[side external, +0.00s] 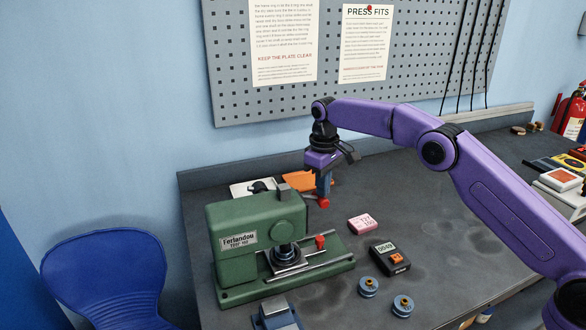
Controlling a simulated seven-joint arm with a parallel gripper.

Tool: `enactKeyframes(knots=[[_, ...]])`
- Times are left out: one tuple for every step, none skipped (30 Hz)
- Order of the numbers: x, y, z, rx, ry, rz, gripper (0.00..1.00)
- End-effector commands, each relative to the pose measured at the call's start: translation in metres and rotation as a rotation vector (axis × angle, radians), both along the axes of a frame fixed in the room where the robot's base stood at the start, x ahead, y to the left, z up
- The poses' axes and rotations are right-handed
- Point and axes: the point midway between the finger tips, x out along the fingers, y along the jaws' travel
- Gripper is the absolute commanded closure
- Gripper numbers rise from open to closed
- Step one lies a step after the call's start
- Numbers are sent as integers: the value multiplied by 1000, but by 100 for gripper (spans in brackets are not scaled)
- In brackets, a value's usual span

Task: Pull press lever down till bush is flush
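The green press (255,240), labelled "Ferlandou", stands on the left part of the bench. A dark round part with a ringed base (286,257) sits at its front under the head; I cannot make out a bush there. A bright metal bar (302,268) with a red block (320,242) beside it lies along the press's right side; I cannot tell for sure which part is the lever. My gripper (323,200) points down behind and above the press's right end, apart from the red block. Its red tips look close together, but the finger gap is not clear.
Right of the press lie a pink box (362,224), a dark meter (390,258) and two blue wheels (369,287) with brass-coloured centres. An orange item (297,181) lies behind the press. A blue-grey block (276,315) is at the front edge.

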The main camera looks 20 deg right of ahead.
Motion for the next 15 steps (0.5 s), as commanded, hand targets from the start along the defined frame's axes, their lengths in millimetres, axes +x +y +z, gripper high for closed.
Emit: enactKeyframes(knots=[[1,-2,4,0,-2,-2,100],[1,-3,6,1,-3,-1,100],[1,-4,9,1,-3,-1,100],[1,-4,11,0,-2,-1,100],[0,-5,13,0,-1,-1,100],[1,-6,16,0,-1,-2,100],[1,-7,18,0,-2,-2,100],[1,-7,21,0,-2,-2,100],[1,-8,24,0,-1,-2,100],[1,-9,26,0,-1,-2,100],[1,-10,28,0,-1,-2,100],[1,-11,30,0,-1,-2,100],[0,-11,32,0,-1,-2,100],[0,-12,33,-1,-1,-2,100],[0,-12,35,-1,-1,-2,100]])
